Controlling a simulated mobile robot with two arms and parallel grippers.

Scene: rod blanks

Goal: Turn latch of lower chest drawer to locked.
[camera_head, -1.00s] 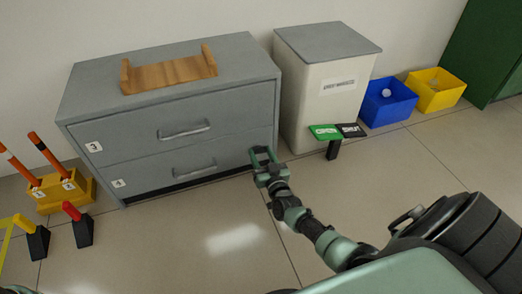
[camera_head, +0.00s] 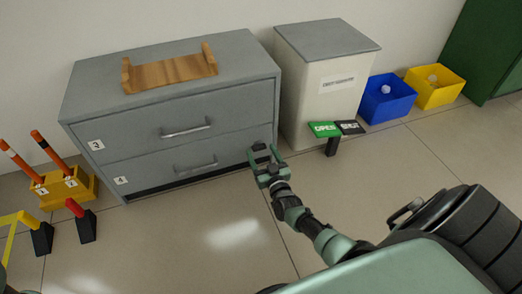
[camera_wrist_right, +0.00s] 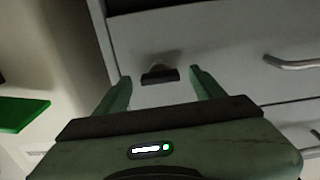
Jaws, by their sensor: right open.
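The grey chest (camera_head: 85,102) has two drawers, with the lower drawer (camera_head: 150,172) marked 4. A small dark latch (camera_wrist_right: 160,75) on a round base shows on the chest front in the right wrist view, its bar nearly level across the picture. In the head view a dark spot at my gripper partly shows there; the latch is hard to make out. My right gripper (camera_head: 266,160) is open at the chest's lower right front. In the wrist view its two fingers (camera_wrist_right: 161,88) stand on either side of the latch, with gaps. My left gripper is out of view.
A green and black sign (camera_head: 324,130) on a post stands right of the gripper, before a white bin (camera_head: 300,105). Blue (camera_head: 388,112) and yellow (camera_head: 440,95) boxes stand further right. A wooden tray (camera_head: 170,75) lies on the chest.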

